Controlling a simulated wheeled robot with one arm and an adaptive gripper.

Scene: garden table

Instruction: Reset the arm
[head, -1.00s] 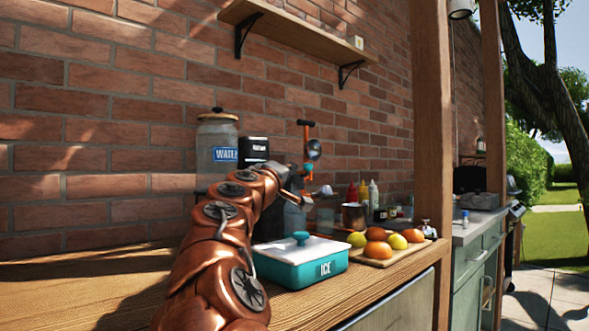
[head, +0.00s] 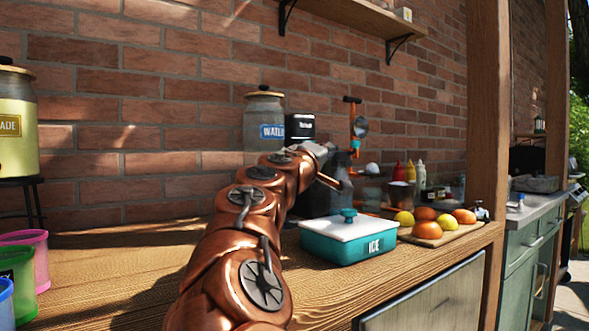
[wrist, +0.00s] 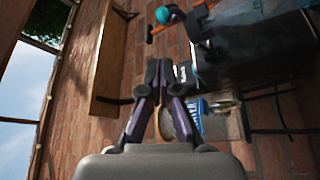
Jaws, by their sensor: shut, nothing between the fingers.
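My copper arm reaches forward over the wooden counter in the head view. My gripper (head: 334,182) is at its far end, small and partly hidden by the wrist, in front of the water jar and dark machine area. The wrist view shows my gripper (wrist: 166,72) closer, with its two dark fingers brought together and nothing between them. That view is tilted sideways, and the brick wall fills much of it.
A teal ice box (head: 347,238) and a board with fruit (head: 445,236) are right of my arm. A water jar (head: 264,125) stands behind. Coloured cups (head: 28,255) and a lemonade jar (head: 17,125) are at left. A wall shelf (head: 350,18) hangs above.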

